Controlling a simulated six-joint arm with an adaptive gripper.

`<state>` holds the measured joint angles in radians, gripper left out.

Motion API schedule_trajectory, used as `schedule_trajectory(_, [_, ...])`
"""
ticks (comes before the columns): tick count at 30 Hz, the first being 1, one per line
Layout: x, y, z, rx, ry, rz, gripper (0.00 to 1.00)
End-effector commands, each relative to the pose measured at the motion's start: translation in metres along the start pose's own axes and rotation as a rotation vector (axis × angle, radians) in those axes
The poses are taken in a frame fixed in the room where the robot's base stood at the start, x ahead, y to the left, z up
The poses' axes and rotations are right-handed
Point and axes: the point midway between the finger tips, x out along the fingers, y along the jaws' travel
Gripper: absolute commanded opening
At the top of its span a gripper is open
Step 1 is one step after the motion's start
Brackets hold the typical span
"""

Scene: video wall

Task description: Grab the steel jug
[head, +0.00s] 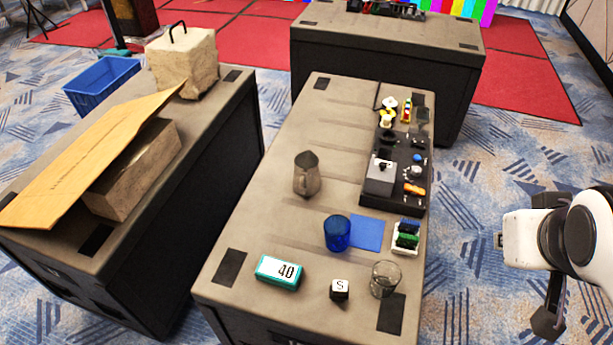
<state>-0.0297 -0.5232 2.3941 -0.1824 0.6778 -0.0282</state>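The steel jug (307,175) stands upright on the grey case-like table (262,205), left of the table's middle line. It is a grey-brown metal pitcher, and its spout or handle side is hard to tell at this size. My arm shows at the right edge of the head view, over the floor to the right of the table. My gripper (549,320) appears as a dark shape at the lower right, well apart from the jug. Whether its fingers are open or shut cannot be seen.
Right of the jug is a black panel (378,187) with small parts. Nearer stand a blue cup (337,233), blue square (367,232), small rack (405,237), glass (384,279), letter cube (340,289) and teal box (279,272). The table left of the jug is clear.

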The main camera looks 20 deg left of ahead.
Motion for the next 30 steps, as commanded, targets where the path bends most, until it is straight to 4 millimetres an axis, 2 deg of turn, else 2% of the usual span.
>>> schedule_trajectory(7, [0.031,0.008,-0.055,-0.139,0.064,0.041,0.13])
schedule_trajectory(14, [0.062,0.006,-0.103,-0.271,0.129,0.061,0.13])
schedule_trajectory(23, [0.107,-0.012,-0.16,-0.454,0.217,0.06,0.13])
schedule_trajectory(30, [0.147,-0.04,-0.197,-0.603,0.291,0.034,0.13])
